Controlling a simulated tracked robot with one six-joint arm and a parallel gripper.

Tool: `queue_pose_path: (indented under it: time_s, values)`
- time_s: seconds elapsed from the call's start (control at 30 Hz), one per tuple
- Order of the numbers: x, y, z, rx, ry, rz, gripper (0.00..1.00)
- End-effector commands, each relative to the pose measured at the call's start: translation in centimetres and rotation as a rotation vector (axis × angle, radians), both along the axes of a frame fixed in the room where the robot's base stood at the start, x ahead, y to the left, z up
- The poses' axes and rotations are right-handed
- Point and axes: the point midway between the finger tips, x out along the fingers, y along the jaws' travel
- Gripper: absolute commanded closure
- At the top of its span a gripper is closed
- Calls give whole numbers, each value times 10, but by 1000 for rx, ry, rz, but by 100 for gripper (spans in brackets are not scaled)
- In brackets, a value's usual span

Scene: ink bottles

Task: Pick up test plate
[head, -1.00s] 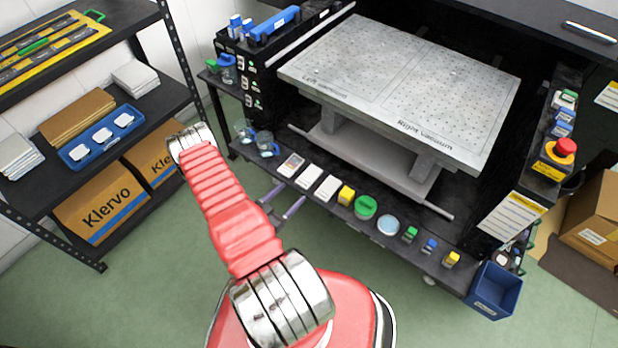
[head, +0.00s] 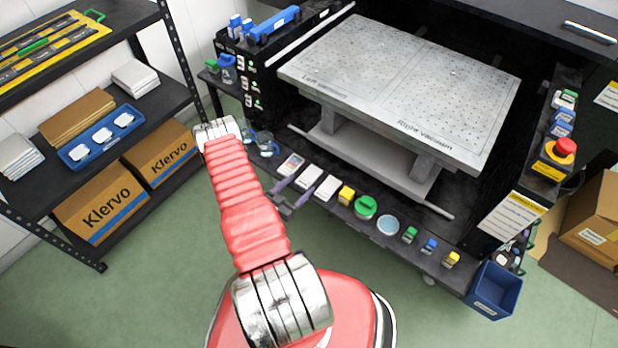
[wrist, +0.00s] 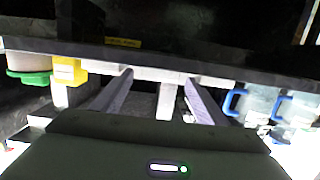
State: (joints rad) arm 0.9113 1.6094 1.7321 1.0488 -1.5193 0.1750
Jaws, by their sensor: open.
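Three flat plates lie in a row on the low front ledge of the machine: one with a printed face (head: 291,164) and two plain white ones, the middle one (head: 309,175) and the right one (head: 328,187). I cannot tell which is the test plate. My gripper (head: 293,190) is open and empty, just in front of the row, partly hidden by my red arm. In the wrist view its two fingers (wrist: 158,95) reach toward the ledge, with a white plate edge (wrist: 155,74) beyond the gap between them.
A yellow block (head: 346,195) and green-lidded jar (head: 365,207) stand right of the plates. Blue-handled cups (head: 266,143) stand to the left. A perforated vacuum table (head: 400,90) rises behind. A shelf with Klervo boxes (head: 98,203) is at left. Green floor is clear in front.

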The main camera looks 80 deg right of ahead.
Motion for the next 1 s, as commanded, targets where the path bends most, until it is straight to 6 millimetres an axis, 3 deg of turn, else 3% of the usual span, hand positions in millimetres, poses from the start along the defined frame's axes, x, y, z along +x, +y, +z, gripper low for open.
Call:
queue_pose_path:
  time_s: [0.4,1.0]
  values:
    - [-19,-40,-6,0,-1,-2,33]
    - [-19,-43,-7,0,0,0,33]
